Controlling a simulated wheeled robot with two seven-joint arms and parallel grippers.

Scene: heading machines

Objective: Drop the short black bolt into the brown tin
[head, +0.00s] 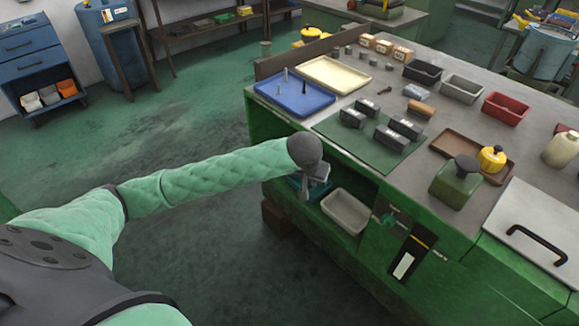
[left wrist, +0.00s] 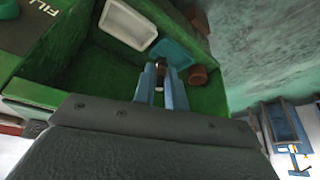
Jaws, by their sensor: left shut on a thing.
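My left gripper (head: 308,190) reaches into the open bay at the front of the green bench. It also shows in the left wrist view (left wrist: 159,82), its two blue-grey fingers shut on a small dark bolt (left wrist: 160,64), mostly hidden between the tips. Its length is hard to tell. The brown tin (left wrist: 197,75) stands in the bay, just right of the fingertips in the left wrist view, apart from them. In the head view I cannot make it out behind my gripper. My right gripper is not in view.
A teal bin (left wrist: 172,51) and a whitish bin (head: 346,211) stand beside the tin in the bay. The bay's green walls are close around the gripper. On the bench top are a blue tray (head: 294,95) with upright bolts, a cream tray (head: 335,75) and several dark blocks.

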